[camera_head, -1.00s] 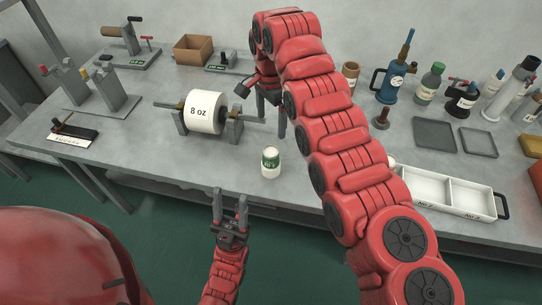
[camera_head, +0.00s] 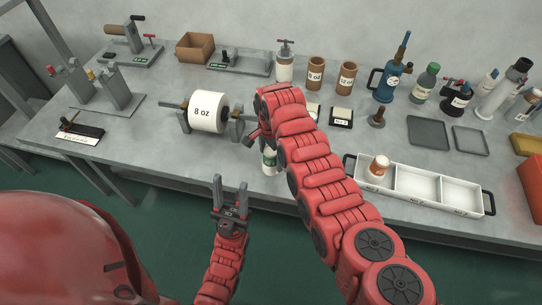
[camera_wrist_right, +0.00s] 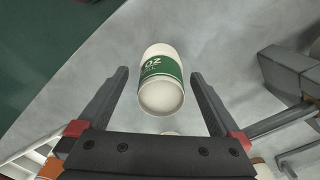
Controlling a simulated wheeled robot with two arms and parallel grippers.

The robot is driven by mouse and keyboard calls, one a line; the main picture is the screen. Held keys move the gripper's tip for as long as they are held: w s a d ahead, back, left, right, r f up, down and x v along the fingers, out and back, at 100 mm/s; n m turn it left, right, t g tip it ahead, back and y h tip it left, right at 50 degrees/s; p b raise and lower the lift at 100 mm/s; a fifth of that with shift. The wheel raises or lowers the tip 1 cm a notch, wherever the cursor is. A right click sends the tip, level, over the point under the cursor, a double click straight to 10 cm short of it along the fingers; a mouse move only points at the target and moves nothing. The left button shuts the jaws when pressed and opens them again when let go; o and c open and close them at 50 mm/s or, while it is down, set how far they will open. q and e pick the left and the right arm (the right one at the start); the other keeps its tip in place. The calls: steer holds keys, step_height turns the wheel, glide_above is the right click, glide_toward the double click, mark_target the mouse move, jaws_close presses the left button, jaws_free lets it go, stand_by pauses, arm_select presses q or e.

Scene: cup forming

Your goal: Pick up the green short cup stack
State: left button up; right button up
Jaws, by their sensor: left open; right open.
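The green short cup stack (camera_head: 269,165), white with a green band, stands near the front edge of the bench. My right forearm partly hides it in the head view. In the right wrist view the cup stack (camera_wrist_right: 161,65) lies between the two fingers of my right gripper (camera_wrist_right: 160,73), which is open, with gaps on both sides. In the head view the right gripper's fingers are mostly hidden behind the arm. My left gripper (camera_head: 230,182) is open and empty in front of the bench edge, left of the cup stack.
A paper roll (camera_head: 208,113) marked 8 oz sits on its holder behind and left of the cup stack. A white tray (camera_head: 465,210) with three compartments is at right; an orange-banded cup stack (camera_head: 380,165) stands in its left compartment. Bare bench lies left of the cup stack.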

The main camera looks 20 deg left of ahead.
steer(key=shift+f, duration=0.65)
steer(key=shift+w+f, duration=0.1)
steer(key=shift+f, duration=0.15)
steer(key=c, duration=1.3)
